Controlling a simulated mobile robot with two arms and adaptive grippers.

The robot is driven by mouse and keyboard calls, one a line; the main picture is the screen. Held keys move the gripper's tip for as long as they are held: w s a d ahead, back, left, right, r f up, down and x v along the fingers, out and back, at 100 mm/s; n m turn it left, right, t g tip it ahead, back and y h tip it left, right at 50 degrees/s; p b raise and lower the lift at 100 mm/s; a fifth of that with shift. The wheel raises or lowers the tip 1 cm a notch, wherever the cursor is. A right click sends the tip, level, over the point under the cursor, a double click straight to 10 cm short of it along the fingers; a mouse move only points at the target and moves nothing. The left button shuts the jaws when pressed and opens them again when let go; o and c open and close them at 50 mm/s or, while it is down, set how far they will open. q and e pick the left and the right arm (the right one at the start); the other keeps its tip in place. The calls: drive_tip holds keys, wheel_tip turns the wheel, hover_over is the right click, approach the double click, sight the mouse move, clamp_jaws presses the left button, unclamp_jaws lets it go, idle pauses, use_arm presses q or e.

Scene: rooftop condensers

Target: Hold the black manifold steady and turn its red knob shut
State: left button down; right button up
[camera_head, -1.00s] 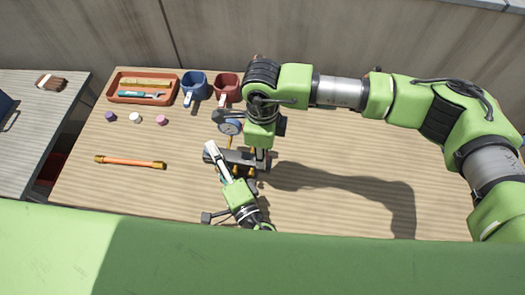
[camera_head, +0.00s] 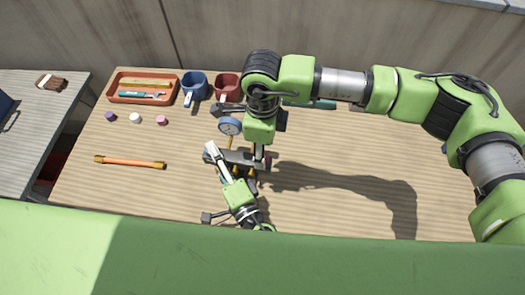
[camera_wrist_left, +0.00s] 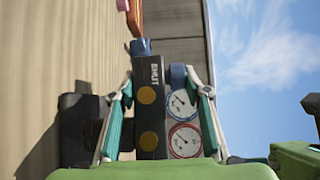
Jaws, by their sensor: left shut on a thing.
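The black manifold (camera_head: 238,157) lies on the wooden table, with a blue-rimmed gauge (camera_head: 229,126) on its far side. My left gripper (camera_wrist_left: 158,115) is shut on the manifold, its teal-padded fingers on either side of the body and gauges. The left wrist view shows the manifold body (camera_wrist_left: 149,100) with the word SHUT, a blue knob (camera_wrist_left: 140,47) at one end, and a blue-rimmed and a red-rimmed gauge (camera_wrist_left: 184,140). My right gripper (camera_head: 262,155) points down at the manifold's right end. A bit of red (camera_head: 268,161) shows there, probably the red knob, mostly hidden. The right jaws are too small to judge.
An orange tray (camera_head: 113,98) with tools, a blue mug (camera_head: 194,86) and a red mug (camera_head: 227,88) stand at the back. Small caps (camera_head: 135,117) and an orange rod (camera_head: 130,162) lie at left. The table's right part is mostly clear, under my right arm.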

use_arm(q)
drive_tip(key=shift+f, duration=0.1)
use_arm(e)
wheel_tip(320, 180, up, 10)
idle(0.4)
use_arm(q)
drive_tip(key=c, duration=1.1)
unclamp_jaws()
drive_tip(key=shift+o, duration=0.6)
drive_tip(key=o, duration=0.4)
drive_tip(key=shift+b+v, duration=0.75)
drive_tip(key=shift+v, duration=3.75)
use_arm(e)
drive_tip(key=shift+f, duration=0.7)
